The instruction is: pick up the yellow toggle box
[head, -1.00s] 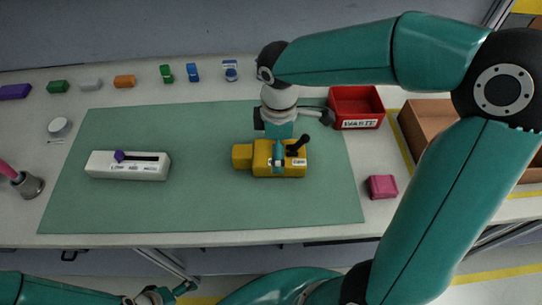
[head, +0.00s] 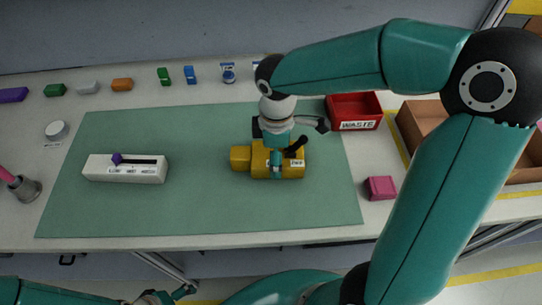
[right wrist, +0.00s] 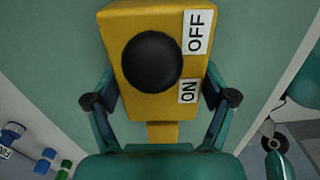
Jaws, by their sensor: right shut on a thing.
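The yellow toggle box (head: 240,158) lies on the green mat, right of its middle, with a black toggle lever (head: 297,146) and a white label. In the right wrist view the box (right wrist: 149,105) shows its round black knob (right wrist: 151,62) and the ON and OFF labels. My right gripper (head: 272,153) reaches down from above and is shut on the box, one finger on each side; it also shows in the right wrist view (right wrist: 160,80). I cannot tell whether the box touches the mat. My left gripper (head: 158,297) is at the bottom left, below the table's front edge, partly cut off.
A white slider box (head: 125,174) lies on the left of the green mat (head: 200,213). A red waste bin (head: 354,125) and a pink block (head: 380,187) stand right. A brown carton (head: 412,132) is farther right. Several small blocks line the back.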

